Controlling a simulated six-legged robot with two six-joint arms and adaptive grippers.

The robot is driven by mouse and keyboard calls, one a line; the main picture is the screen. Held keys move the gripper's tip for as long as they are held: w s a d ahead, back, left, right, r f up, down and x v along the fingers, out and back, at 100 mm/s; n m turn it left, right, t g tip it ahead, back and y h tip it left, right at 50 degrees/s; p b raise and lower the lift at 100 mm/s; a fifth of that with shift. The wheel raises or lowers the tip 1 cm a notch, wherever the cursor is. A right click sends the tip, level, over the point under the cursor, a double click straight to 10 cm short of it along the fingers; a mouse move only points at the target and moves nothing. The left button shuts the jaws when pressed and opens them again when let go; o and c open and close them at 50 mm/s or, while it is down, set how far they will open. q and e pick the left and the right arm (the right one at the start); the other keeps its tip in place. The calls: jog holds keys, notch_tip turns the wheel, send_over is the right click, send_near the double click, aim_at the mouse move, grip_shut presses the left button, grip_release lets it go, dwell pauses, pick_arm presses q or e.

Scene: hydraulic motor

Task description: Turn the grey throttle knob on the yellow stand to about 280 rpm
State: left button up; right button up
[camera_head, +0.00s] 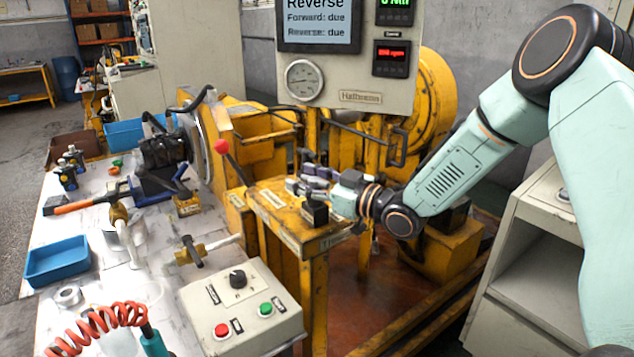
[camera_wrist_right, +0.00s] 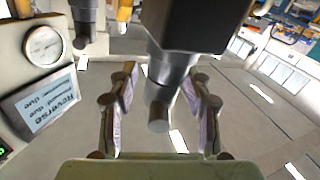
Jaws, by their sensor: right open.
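The yellow stand (camera_head: 285,205) is in the middle of the head view, with a small black block (camera_head: 315,213) on its top. My right gripper (camera_head: 308,186) is over the stand top beside this block, its arm coming in from the right. In the right wrist view, the grey knob (camera_wrist_right: 158,118) hangs from a black block (camera_wrist_right: 196,22) and lies between the two fingers of my right gripper (camera_wrist_right: 160,78). The fingers are open, with a gap on each side of the knob. In the head view I cannot make out the knob. My left gripper is not in view.
A panel (camera_head: 340,82) above the stand has a red speed display (camera_head: 392,57), too blurred to read surely, and a gauge (camera_head: 303,79). A control box (camera_head: 240,308) and blue tray (camera_head: 57,260) are on the left bench. A grey cabinet (camera_head: 540,235) stands right.

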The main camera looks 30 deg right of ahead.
aim_at(328, 186)
jog(key=v, duration=0.5)
jog(key=shift+s+d, duration=0.15)
jog(key=shift+v, duration=0.8)
jog(key=shift+s, duration=0.1)
